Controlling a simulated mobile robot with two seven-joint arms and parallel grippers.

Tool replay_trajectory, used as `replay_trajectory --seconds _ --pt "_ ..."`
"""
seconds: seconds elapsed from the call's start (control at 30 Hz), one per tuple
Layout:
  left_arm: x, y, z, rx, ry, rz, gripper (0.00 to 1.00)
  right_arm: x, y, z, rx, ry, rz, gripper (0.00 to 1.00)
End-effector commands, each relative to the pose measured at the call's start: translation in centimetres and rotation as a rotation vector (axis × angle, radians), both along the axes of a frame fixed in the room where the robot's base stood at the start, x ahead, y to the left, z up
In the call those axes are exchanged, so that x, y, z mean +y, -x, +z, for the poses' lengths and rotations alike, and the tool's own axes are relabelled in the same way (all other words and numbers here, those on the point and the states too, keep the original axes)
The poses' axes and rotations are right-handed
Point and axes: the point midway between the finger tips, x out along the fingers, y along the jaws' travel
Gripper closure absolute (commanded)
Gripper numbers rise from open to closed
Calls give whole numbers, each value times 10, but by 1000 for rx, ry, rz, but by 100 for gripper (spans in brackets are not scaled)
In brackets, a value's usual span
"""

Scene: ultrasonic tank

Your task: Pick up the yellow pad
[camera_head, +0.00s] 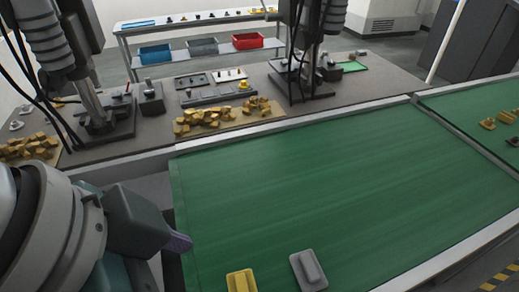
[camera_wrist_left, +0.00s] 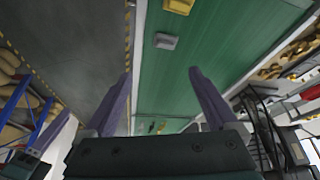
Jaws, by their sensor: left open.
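The yellow pad (camera_head: 241,281) lies on the green conveyor belt at the bottom edge of the head view, partly cut off. It also shows at the top edge of the left wrist view (camera_wrist_left: 178,6). A grey pad (camera_head: 308,270) lies just right of it on the belt, and shows in the left wrist view (camera_wrist_left: 166,41). My left gripper (camera_head: 178,243) is left of the yellow pad, near the belt's left edge, apart from it. In the left wrist view its two purple fingers (camera_wrist_left: 160,78) are spread with nothing between them.
The green belt (camera_head: 300,190) is mostly clear, with pale rails along its edges. Beyond it stands a grey bench (camera_head: 385,78) with brass-coloured piles (camera_head: 214,117), trays and black-and-grey machines. A second belt (camera_head: 465,105) at the right carries several small parts.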

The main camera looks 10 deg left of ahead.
Motion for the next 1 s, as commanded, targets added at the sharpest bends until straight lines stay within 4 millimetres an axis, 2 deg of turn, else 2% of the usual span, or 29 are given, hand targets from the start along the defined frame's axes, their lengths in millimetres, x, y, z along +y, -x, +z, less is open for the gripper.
replay_trajectory --seconds 0.03,0.1,0.2,0.3,0.43,0.5,0.6,0.7,0.8,1.0 --pt "-18 -14 -46 -41 -4 -149 2 0 2 -56 8 -1 0 53" --pt "-41 -25 -73 -85 -19 -374 0 0 5 -93 15 0 0 53" --pt "-64 -37 -110 -142 -68 -683 0 0 6 -142 19 0 2 53" --pt "-73 -48 -149 -181 -143 -970 0 0 5 -191 18 0 2 53" --pt "-68 -63 -201 -192 -262 -1306 0 0 4 -254 15 0 1 53" --pt "-58 -72 -225 -179 -326 -1460 0 0 4 -286 14 0 1 53" --pt "-39 -87 -251 -146 -404 -1637 0 0 4 -325 13 1 1 53" --pt "-21 -98 -267 -106 -455 -1762 0 0 3 -354 12 1 2 53" --pt "-7 -106 -273 -77 -485 -1841 0 0 3 -371 11 1 2 53" --pt "4 -112 -282 -49 -498 -1900 0 0 2 -380 9 1 2 53"
